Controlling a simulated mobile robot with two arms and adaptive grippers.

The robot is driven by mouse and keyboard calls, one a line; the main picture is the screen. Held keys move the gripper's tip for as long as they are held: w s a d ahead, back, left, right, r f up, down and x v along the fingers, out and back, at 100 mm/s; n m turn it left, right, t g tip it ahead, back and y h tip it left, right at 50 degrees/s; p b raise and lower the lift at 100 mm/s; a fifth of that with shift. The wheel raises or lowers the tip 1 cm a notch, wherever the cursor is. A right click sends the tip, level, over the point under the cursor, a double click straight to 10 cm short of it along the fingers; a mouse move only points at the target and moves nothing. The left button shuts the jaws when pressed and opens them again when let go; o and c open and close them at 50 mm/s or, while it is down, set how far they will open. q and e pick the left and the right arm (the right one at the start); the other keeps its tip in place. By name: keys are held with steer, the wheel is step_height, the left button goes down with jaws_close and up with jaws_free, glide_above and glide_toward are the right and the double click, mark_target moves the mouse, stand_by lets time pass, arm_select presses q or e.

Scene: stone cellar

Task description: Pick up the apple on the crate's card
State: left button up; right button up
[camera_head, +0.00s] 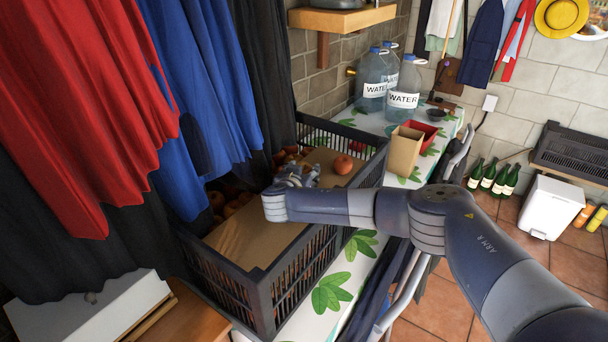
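A red-orange apple (342,164) lies on the brown card (252,232) that covers much of the black crate (263,282). My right gripper (299,172) is low over the card, just left of the apple, with a gap between them. Its fingers are small and partly behind my own wrist, so I cannot tell whether it is open or shut. No apple shows in it. My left gripper is not in view.
More apples (231,208) lie in the crate beside the card. Red and blue cloths (200,80) hang close on the left. A cardboard box (404,152), a red container (421,131) and several water bottles (403,97) stand on the table behind.

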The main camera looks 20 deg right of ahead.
steer(key=shift+r, duration=0.1)
steer(key=shift+c, duration=0.5)
steer(key=shift+r, duration=0.25)
step_height(320, 180, up, 11)
steer(key=b, duration=0.3)
steer(key=s+a+b, duration=0.1)
steer(key=s+a, duration=0.3)
steer(key=s, duration=0.4)
steer(key=s+a+b, duration=0.1)
steer(key=s+a, duration=0.4)
steer(key=s, duration=0.2)
steer(key=shift+s+r, duration=0.2)
steer(key=shift+s, duration=0.2)
steer(key=shift+d+f, duration=0.1)
steer(key=shift+f, duration=0.05)
